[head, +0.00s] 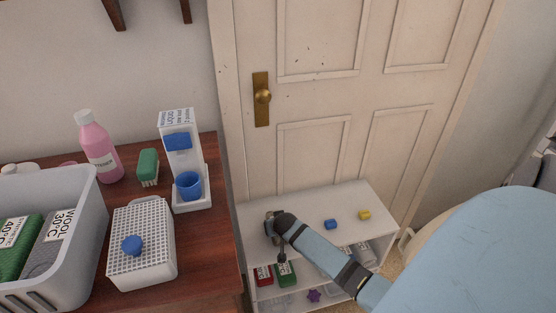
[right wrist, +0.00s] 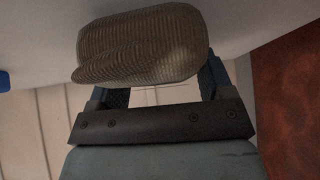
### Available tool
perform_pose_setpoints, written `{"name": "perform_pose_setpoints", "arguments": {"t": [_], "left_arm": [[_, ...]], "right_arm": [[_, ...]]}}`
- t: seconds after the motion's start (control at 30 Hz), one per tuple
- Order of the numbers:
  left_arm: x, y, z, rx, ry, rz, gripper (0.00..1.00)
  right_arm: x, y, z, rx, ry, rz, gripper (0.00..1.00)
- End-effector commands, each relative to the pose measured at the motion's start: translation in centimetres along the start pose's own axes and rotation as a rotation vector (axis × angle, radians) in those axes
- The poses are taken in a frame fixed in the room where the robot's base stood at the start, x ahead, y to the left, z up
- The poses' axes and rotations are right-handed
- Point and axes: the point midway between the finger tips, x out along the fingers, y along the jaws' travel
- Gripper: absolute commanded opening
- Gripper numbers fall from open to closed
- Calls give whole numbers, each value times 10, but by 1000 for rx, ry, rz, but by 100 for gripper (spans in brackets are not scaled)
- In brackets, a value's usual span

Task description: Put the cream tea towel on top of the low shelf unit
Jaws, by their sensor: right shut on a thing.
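The cream tea towel (right wrist: 145,45) shows in the right wrist view as a folded, ribbed, beige-brown bundle between my fingers. My right gripper (head: 273,228) is shut on it, with the fingers partly hidden by the cloth. In the head view the gripper is over the left part of the top of the low white shelf unit (head: 345,201), and the towel is hard to make out there. I cannot tell whether the towel touches the shelf top. My left gripper is not in view.
A blue block (head: 330,224) and a yellow block (head: 364,215) lie on the shelf top, right of my gripper. Several items fill the level below. The wooden dresser (head: 205,265) on the left holds a grey bin (head: 88,235) and a pink bottle (head: 99,152). A closed door (head: 330,90) stands behind.

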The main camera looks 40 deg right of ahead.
Motion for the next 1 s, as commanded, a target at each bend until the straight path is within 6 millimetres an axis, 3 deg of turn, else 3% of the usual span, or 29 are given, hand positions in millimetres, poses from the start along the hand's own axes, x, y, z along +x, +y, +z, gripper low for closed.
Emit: {"name": "perform_pose_setpoints", "arguments": {"t": [0.3,0.33,0.43,0.77,1.0], "left_arm": [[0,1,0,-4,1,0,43],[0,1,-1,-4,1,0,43],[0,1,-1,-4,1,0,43],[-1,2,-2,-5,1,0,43],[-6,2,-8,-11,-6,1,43]], "right_arm": [[2,0,1,1,1,-1,50],[2,0,1,1,1,-1,76],[2,0,1,1,1,0,99],[-4,0,-2,-1,1,0,100],[-49,0,-2,0,1,-2,100]]}}
